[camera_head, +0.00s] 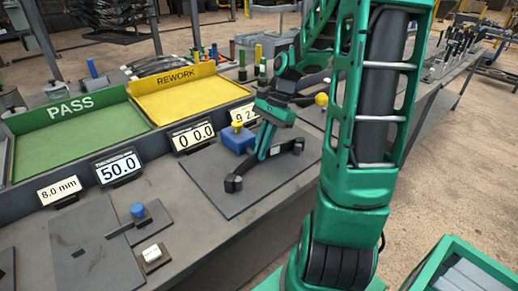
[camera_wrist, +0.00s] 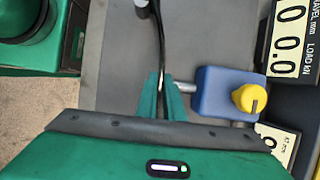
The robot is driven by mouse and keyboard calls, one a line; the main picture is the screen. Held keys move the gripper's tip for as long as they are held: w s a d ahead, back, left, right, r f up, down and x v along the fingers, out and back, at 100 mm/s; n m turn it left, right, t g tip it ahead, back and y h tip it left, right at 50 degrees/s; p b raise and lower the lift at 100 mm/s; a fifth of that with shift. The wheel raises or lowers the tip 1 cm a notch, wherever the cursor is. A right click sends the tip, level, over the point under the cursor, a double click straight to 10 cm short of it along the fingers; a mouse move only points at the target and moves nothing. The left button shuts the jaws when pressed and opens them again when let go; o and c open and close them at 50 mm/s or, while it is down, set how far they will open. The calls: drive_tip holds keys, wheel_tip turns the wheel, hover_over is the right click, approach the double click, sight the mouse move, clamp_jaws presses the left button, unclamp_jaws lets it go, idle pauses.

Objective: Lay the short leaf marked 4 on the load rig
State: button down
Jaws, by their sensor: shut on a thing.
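My gripper (camera_head: 263,152) is low over the load rig's dark base plate (camera_head: 208,172), shut on a thin dark strip, the leaf (camera_head: 284,149). In the wrist view my gripper's green fingers (camera_wrist: 160,95) pinch the leaf (camera_wrist: 161,45), seen nearly edge-on. The leaf runs between two dark end posts, the near one (camera_head: 233,184) clear in the head view. I cannot tell whether it rests on them or is just above. Its mark does not show. A blue block (camera_head: 238,139) with a yellow knob stands close beside my gripper; it also shows in the wrist view (camera_wrist: 220,92).
Behind the rig are a readout at zero (camera_head: 193,136), a 50.0 readout (camera_head: 118,168), the green PASS tray (camera_head: 80,137) and the yellow REWORK tray (camera_head: 190,99). A blue-knobbed plate (camera_head: 138,214) lies front left. A green crate (camera_head: 462,268) stands at lower right.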

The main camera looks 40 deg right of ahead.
drive_tip(key=shift+f, duration=0.1)
drive_tip(key=c, duration=2.3)
unclamp_jaws()
drive_tip(key=o, duration=1)
drive_tip(key=shift+c, duration=0.2)
drive_tip(key=shift+r, duration=4)
